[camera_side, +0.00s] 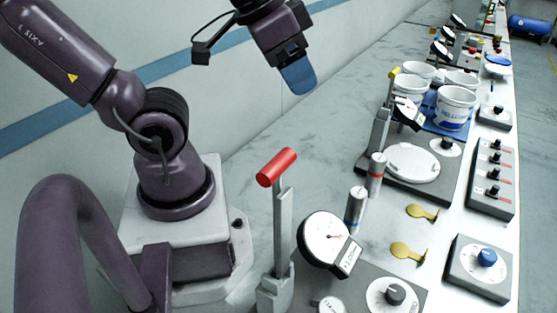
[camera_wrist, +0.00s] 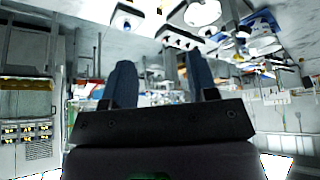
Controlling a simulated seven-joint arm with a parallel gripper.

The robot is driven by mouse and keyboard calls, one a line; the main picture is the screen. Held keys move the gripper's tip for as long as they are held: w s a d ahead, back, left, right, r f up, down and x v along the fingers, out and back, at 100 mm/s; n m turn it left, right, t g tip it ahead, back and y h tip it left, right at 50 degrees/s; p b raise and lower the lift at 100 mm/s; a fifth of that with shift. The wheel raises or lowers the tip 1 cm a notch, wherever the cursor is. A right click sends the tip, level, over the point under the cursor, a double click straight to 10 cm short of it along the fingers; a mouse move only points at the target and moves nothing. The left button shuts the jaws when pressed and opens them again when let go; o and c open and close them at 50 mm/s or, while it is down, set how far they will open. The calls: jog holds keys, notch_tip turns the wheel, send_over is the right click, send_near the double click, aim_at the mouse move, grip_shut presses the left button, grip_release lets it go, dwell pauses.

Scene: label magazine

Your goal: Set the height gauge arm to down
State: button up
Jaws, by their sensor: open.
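A gauge stand is in the front of the side view. It has a dial (camera_side: 324,238) with a white face and a metal post (camera_side: 283,225). A red cylindrical handle (camera_side: 277,167) sits at the top of the post, raised above the dial. I cannot tell for certain that this handle is the height gauge arm. My gripper (camera_side: 299,82) is high at the top centre, behind and above the red handle and well apart from it. In the wrist view my gripper (camera_wrist: 160,80) shows two blue fingers apart with nothing between them.
A second gauge stand with a round plate (camera_side: 412,163) stands farther back, near white buckets (camera_side: 455,107). A blue knob box (camera_side: 480,268) and a switch panel (camera_side: 492,180) line the right edge. The wrist view is upside down.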

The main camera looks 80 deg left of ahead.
jog(key=shift+d+r, duration=0.25)
jog(key=shift+d, duration=0.15)
jog(key=shift+c, duration=0.5)
jog(key=n+g+h, duration=0.2)
jog(key=n+g, duration=0.2)
jog(key=n, duration=0.5)
send_near(280, 157)
jog(key=x, duration=1.2)
jog(key=shift+f, duration=0.35)
grip_shut()
